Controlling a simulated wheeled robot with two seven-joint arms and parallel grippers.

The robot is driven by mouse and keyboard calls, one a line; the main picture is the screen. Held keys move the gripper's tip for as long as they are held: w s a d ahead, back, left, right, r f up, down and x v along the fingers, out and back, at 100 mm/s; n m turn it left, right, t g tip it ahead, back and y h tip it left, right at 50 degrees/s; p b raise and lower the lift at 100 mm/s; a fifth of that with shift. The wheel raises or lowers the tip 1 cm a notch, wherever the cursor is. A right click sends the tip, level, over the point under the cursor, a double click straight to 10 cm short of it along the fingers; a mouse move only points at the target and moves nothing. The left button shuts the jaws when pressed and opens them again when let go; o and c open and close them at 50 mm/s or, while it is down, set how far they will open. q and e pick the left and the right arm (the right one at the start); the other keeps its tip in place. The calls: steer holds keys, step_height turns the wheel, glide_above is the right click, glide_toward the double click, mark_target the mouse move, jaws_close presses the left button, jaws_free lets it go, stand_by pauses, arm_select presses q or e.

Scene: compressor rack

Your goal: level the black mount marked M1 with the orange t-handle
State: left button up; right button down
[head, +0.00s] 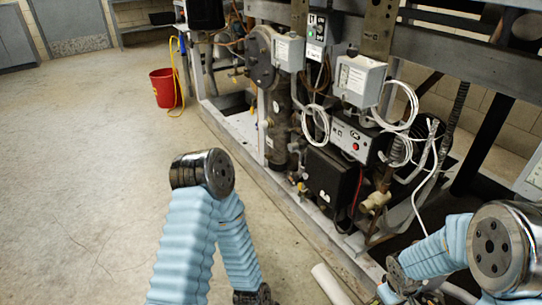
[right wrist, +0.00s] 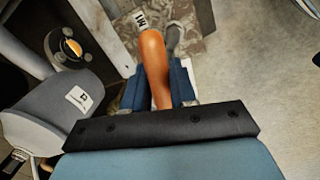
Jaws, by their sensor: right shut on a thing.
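In the right wrist view my right gripper (right wrist: 156,72) is shut on the orange t-handle (right wrist: 153,52), with a blue finger on each side of it. The black mount itself cannot be made out clearly; the handle and the frame edge hide much of that spot. Whether the far end of the handle touches the mount cannot be told. In the head view my right arm reaches in at the lower right, its gripper not visible. My left arm is folded at the lower middle, its gripper out of view.
The compressor rack with a black box (head: 332,177), grey control boxes (head: 360,80) and looped white cables fills the right side. A grey rounded housing (right wrist: 55,110) lies close left of my right gripper. A red bucket (head: 163,88) stands far off. Open floor (head: 90,150) lies left.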

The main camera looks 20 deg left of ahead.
steer(key=shift+n, duration=0.3)
steer(key=shift+w+n, duration=0.1)
steer(key=shift+n, duration=1)
steer(key=shift+n+y, duration=0.4)
steer(key=shift+n, duration=0.8)
steer(key=shift+r+n+t, duration=0.1)
steer(key=shift+n+t, duration=0.2)
steer(key=shift+n, duration=0.9)
